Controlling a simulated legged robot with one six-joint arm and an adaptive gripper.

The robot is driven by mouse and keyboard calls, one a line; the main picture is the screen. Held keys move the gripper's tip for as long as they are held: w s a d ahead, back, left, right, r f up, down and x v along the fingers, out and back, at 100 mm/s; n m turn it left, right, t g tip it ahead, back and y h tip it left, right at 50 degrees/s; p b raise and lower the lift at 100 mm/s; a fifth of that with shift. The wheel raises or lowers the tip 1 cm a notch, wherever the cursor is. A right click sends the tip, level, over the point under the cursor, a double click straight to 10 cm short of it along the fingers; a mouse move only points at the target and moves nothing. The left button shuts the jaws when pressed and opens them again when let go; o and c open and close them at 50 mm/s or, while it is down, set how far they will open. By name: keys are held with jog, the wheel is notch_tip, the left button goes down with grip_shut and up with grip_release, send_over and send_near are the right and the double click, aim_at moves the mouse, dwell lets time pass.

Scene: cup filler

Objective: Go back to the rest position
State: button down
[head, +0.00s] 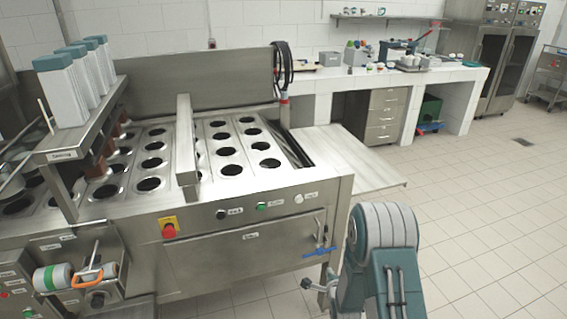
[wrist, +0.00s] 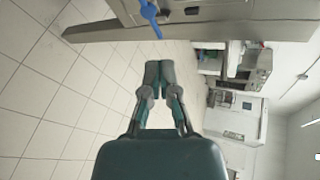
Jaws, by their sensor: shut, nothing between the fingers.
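My gripper (wrist: 159,72) shows in the wrist view with its two fingertips together and nothing between them. It hangs over the tiled floor, apart from the steel machine. My arm (head: 382,255) is folded at the bottom right of the head view, in front of the machine's right end.
A steel side shelf (head: 345,160) juts out from the machine's right end. A white tiled counter (head: 340,82) with several items stands along the back wall. Steel cabinets (head: 500,60) stand at the back right. The tiled floor (head: 480,210) on the right is clear.

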jog(key=s+r+n+g, duration=0.1)
jog(key=s+r+n, duration=0.2)
jog(key=r, duration=0.6)
jog(key=s+r+n+g, duration=0.1)
jog(key=s+r+n, duration=0.25)
jog(key=r, duration=0.45)
jog(key=s+r+n+g, duration=0.2)
jog(key=r+n, duration=0.2)
jog(key=r, duration=0.5)
jog(key=s+r+n+g, duration=0.1)
jog(key=s+r+n, duration=0.3)
jog(key=s, duration=0.8)
jog(key=s+r+n+g, duration=0.2)
jog(key=s+r+n, duration=0.3)
jog(key=s, duration=0.8)
jog(key=shift+d+r+h, duration=0.3)
jog(key=shift+d+r, duration=0.05)
jog(key=shift+s, duration=0.1)
